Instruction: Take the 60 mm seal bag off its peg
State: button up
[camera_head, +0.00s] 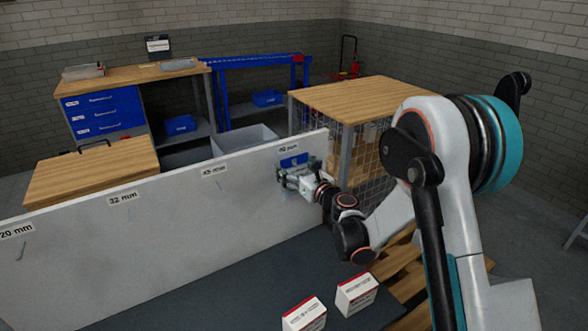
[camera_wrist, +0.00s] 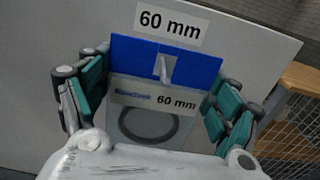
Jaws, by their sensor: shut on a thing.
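The 60 mm seal bag (camera_head: 293,161) hangs at the right end of the grey board, under the "60 mm" sign. In the wrist view the bag (camera_wrist: 201,68) has a blue header, a "60 mm" label and a clear pouch with a dark ring seal. The peg (camera_wrist: 163,69) shows through the slot in the header, so the bag is still on it. My gripper (camera_wrist: 158,95) is shut on the bag, with green-padded fingers at its left and right edges. The gripper also shows in the head view (camera_head: 290,178). Exact finger contact is partly hidden.
The grey board (camera_head: 150,240) carries signs for 20, 32, 45 and 60 mm; no bags show under the others. Two white-and-red boxes (camera_head: 356,294) stand on the dark surface in front. A mesh-sided wooden-topped cage (camera_head: 365,97) stands behind the board's right end.

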jog(key=b+v, duration=0.2)
jog(key=v, duration=1.5)
jog(key=shift+d, duration=0.25)
jog(key=shift+s+d, duration=0.1)
jog(key=shift+s, duration=0.25)
